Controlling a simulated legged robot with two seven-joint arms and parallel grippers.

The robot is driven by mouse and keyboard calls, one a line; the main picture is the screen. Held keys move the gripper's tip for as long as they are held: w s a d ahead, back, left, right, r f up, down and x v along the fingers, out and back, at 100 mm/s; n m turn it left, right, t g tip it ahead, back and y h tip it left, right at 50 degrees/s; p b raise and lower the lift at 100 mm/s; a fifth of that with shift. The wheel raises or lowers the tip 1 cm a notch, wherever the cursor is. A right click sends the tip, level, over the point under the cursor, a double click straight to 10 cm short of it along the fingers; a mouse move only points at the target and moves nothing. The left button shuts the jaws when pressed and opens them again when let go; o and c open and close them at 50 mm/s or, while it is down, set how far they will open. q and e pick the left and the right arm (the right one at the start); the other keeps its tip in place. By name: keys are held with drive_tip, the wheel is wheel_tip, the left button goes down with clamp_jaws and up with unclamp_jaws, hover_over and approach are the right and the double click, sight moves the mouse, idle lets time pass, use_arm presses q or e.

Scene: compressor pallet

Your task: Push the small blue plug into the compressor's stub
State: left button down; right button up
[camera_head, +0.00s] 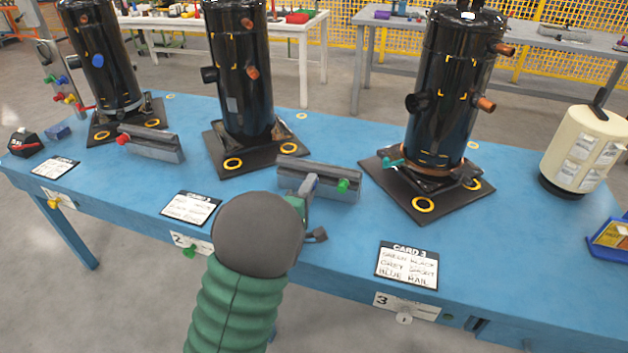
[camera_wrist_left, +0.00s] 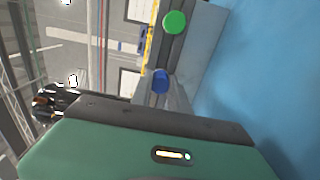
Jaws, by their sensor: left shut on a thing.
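My left gripper (camera_head: 308,187) is over the front middle of the blue table, by the grey rail block (camera_head: 335,181). In the left wrist view, the small blue plug (camera_wrist_left: 160,82) sits between its fingers, and the gripper is shut on it. In the head view the gripper hides this plug. Three black compressors stand behind: the left one (camera_head: 103,75), the middle one (camera_head: 240,100) and the right one (camera_head: 452,130). The middle one has a dark stub (camera_head: 209,74) and copper stubs; the right one also has a dark stub (camera_head: 415,102). My right gripper is out of view.
A green plug (camera_head: 343,185) is on the rail block, close to the gripper. Another rail block (camera_head: 151,144) with a red plug lies left. Cards lie along the front edge. A cream canister (camera_head: 585,150) stands right. Dark base plates (camera_head: 420,205) surround the compressors.

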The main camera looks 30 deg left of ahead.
use_arm(q)
drive_tip(key=shift+v, duration=2.35)
drive_tip(key=shift+f, duration=0.1)
